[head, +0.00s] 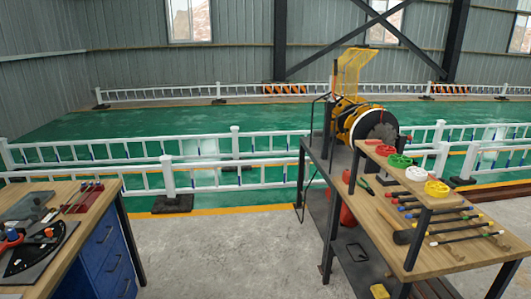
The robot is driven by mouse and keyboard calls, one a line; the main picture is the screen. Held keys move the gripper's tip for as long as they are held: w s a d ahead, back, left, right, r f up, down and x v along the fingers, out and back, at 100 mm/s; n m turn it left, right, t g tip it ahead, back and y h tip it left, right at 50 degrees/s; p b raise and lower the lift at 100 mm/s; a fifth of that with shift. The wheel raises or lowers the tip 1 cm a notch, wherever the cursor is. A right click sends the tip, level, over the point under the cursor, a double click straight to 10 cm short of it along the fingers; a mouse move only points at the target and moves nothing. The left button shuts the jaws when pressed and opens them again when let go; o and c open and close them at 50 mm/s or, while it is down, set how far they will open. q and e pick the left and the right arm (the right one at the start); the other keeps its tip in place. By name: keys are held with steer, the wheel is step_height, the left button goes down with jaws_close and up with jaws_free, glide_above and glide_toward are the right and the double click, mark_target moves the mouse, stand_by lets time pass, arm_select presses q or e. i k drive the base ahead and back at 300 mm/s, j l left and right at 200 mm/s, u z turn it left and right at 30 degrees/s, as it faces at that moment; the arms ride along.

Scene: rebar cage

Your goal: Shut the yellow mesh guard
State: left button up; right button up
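The yellow mesh guard (354,72) stands raised, tilted up above a machine (366,124) with a dark toothed disc and yellow parts. The machine sits on a dark grey bench (335,160) right of the middle in the head view. The guard's lower edge is near the top of the machine; the exact hinge is too small to make out. Neither of my grippers shows in the head view.
Another bench with blue drawers (105,255) is at left. Concrete floor (225,250) lies clear between them. White railings (235,145) run behind.

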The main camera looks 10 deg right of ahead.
mark_target(342, 58)
steer(key=i+z, duration=0.2)
steer(key=i, duration=0.4)
steer(key=i+z, duration=0.25)
steer(key=i, duration=0.4)
steer(key=i+j+z, duration=0.2)
steer(key=i, duration=1.2)
